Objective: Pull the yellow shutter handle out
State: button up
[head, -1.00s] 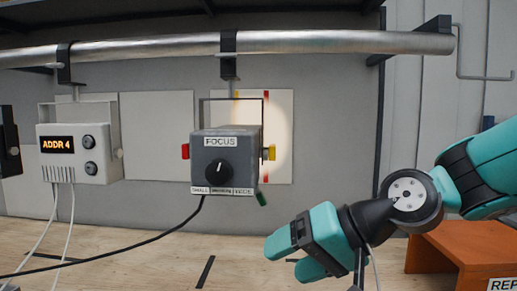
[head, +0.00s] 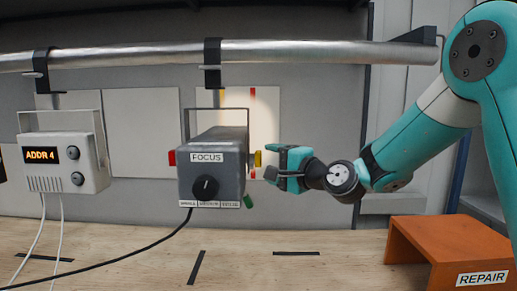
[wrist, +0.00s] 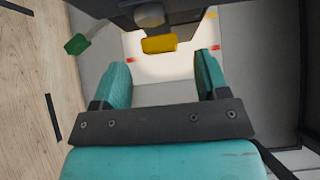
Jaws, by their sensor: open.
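The yellow shutter handle (head: 258,158) sticks out from the right side of the grey FOCUS lamp (head: 213,165), which hangs from the metal pipe. In the wrist view the yellow handle (wrist: 160,45) is a short yellow block on the lamp's side, ahead of the fingertips and roughly between their lines. My gripper (head: 271,162) is just right of the handle in the head view, pointing left at it. In the wrist view my gripper (wrist: 163,68) has its two teal fingers spread with nothing between them. A gap shows between the fingertips and the handle.
A red handle (head: 172,158) is on the lamp's left side, and a green piece (wrist: 77,44) hangs below it. A white ADDR 4 box (head: 65,162) hangs left. An orange REPAIR stand (head: 430,235) is on the bench at right. The metal pipe (head: 300,50) runs above.

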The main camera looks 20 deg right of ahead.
aim_at(258, 159)
jog(key=p+x, duration=0.2)
jog(key=x, duration=0.3)
jog(key=shift+w, duration=0.2)
